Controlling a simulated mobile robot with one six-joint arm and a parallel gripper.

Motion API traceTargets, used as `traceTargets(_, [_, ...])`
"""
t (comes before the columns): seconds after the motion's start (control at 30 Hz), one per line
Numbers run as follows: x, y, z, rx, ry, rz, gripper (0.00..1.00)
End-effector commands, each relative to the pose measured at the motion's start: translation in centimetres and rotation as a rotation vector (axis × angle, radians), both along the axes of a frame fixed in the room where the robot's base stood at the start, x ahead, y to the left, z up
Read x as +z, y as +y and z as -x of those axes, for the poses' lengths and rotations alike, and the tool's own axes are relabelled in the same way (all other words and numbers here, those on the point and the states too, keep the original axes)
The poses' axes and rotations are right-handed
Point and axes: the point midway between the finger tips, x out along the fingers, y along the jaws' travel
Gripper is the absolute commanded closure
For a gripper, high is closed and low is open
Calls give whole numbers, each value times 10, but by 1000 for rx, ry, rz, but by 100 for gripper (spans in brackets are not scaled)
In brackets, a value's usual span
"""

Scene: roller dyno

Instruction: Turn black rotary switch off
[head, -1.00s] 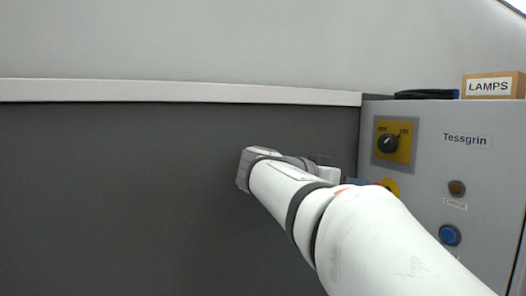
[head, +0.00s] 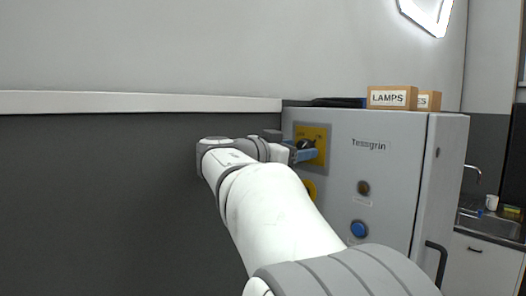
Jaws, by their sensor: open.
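The black rotary switch (head: 305,145) sits on a yellow plate (head: 322,133) at the upper left of a grey cabinet front marked "Tessgrin". Only part of the knob shows, and its pointer direction cannot be read now. My gripper (head: 304,154), with blue on its fingers, is at the knob's lower edge in the picture and covers part of the plate. It is open. Whether its fingers touch the knob or stand in front of it cannot be told.
The cabinet (head: 395,150) also carries a brown button (head: 363,187), a blue button (head: 359,229) and a partly hidden yellow part (head: 309,189). A "LAMPS" box (head: 392,97) stands on top. A sink counter (head: 488,226) is at the right.

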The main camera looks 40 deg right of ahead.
Motion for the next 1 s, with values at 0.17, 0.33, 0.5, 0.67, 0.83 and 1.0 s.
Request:
traceTargets(0.17, [0,0,0,-1,0,0,43])
traceTargets(0.33, [0,0,1,-1,0,0,57])
traceTargets(0.5, [0,0,0,-1,0,0,71])
traceTargets(0.67, [0,0,0,-1,0,1,84])
traceTargets(0.83, [0,2,1,-2,5,1,85])
traceTargets(1.0, [0,-1,0,-2,44,6,85])
